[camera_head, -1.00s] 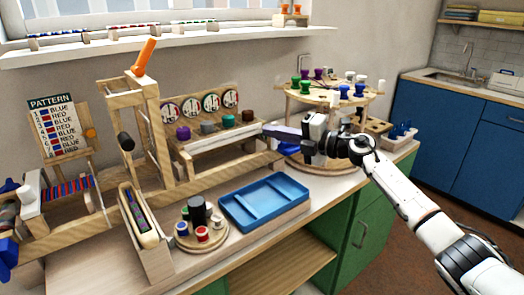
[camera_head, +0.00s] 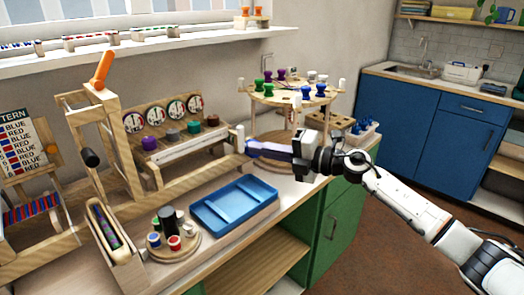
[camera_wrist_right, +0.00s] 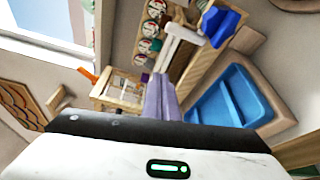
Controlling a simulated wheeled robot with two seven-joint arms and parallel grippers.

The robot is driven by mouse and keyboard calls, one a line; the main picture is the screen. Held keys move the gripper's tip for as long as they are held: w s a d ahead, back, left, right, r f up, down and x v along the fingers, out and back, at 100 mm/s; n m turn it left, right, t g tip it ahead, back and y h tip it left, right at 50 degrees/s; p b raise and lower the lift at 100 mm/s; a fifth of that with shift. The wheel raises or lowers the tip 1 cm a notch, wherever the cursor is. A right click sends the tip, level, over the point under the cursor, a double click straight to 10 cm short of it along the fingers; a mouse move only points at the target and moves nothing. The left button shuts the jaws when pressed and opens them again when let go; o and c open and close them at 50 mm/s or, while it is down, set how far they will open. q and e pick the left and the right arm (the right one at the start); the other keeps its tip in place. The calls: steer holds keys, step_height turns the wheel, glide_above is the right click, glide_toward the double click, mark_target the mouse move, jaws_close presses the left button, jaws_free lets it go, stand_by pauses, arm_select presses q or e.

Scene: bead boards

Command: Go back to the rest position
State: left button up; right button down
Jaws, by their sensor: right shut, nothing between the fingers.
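My right gripper (camera_head: 250,148) reaches in from the right in the head view. Its lavender fingers are together with nothing between them, above the bench and beyond the blue tray's far right corner. A small white peg shows beside the fingertips; whether they touch is unclear. In the wrist view the gripper's fingers (camera_wrist_right: 160,97) point away over the bench, left of the blue tray (camera_wrist_right: 232,100). The wooden rack with knobs and round dials (camera_head: 180,125) stands to the left of the fingertips. My left gripper is out of view.
The blue tray (camera_head: 273,199) lies near the bench's front edge, beside a round board with small spools (camera_head: 188,253). A two-level round stand (camera_head: 290,97) with coloured spools stands behind the right gripper. Floor (camera_head: 375,255) is open right of the green cabinet (camera_head: 335,222).

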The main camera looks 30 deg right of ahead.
steer(key=shift+s+d, duration=0.1)
steer(key=shift+s, duration=0.1)
stand_by(0.4)
steer(key=s+a+f+m+g+h, duration=0.25)
steer(key=s+f+m+h, duration=0.95)
steer(key=s+f+m, duration=0.75)
steer(key=s+a+f+m+g+y, duration=0.25)
steer(key=s+a+f+g, duration=0.2)
steer(key=s, duration=0.45)
steer(key=s+a+f+m+g+y, duration=0.1)
steer(key=s+a+f+m+g, duration=0.3)
steer(key=s, duration=0.6)
steer(key=w+a+f+t, duration=0.2)
steer(key=a+f, duration=0.1)
steer(key=f, duration=0.2)
steer(key=w+a+f+n+t+y, duration=0.1)
steer(key=w+a+f+t, duration=0.1)
steer(key=f, duration=0.3)
steer(key=shift+w+a+t, duration=0.4)
steer(key=shift+a+t, duration=0.2)
